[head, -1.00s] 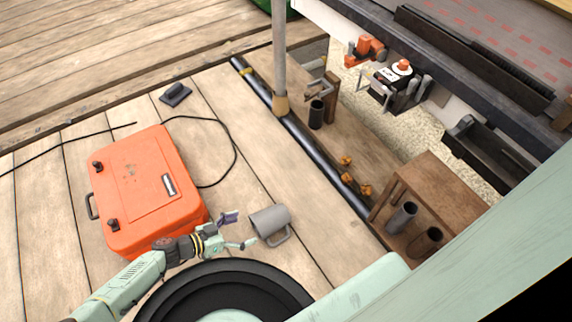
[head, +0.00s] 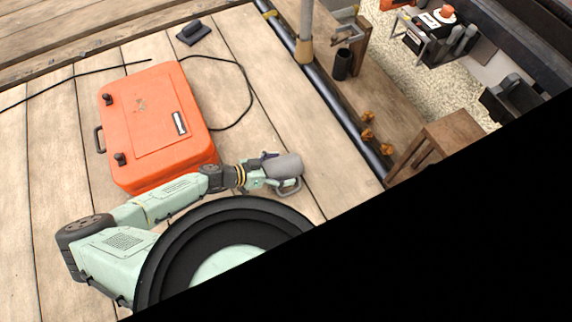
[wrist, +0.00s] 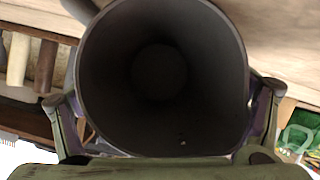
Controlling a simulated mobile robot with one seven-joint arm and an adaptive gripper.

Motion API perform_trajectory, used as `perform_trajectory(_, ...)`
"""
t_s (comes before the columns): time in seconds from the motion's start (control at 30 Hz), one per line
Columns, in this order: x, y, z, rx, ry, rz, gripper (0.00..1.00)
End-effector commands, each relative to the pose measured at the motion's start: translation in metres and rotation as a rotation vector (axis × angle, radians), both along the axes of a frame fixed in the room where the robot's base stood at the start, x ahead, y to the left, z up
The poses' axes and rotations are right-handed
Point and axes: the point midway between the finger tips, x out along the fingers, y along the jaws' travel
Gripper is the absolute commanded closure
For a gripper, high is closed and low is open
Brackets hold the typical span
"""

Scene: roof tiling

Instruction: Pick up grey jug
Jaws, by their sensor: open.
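The grey jug (head: 287,165) lies on its side on the wooden planks, in front of my gripper (head: 276,171) in the head view. Its handle shows on its lower side there. In the wrist view the jug (wrist: 160,75) fills the middle, its dark open mouth facing the camera. My gripper (wrist: 163,95) is open, with one finger at each side of the jug. Whether the fingers touch the jug's wall cannot be told.
An orange case (head: 155,130) stands left of the jug, close to my arm. A black cable (head: 250,100) curls behind it. A dark pipe (head: 325,95) and a wooden bench (head: 440,140) lie to the right.

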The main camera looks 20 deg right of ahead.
Motion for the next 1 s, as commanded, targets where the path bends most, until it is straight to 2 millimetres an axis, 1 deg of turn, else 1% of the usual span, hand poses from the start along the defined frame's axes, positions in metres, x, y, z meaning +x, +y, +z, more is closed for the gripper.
perform_trajectory(0.1, 0.0, -0.0055, -0.0025, -0.001, -0.001, 0.001, 0.11)
perform_trajectory(0.3, 0.0, -0.0054, -0.002, -0.001, -0.001, 0.001, 0.12)
perform_trajectory(1.0, -0.0003, -0.0051, -0.0024, 0.0, 0.0, 0.001, 0.58)
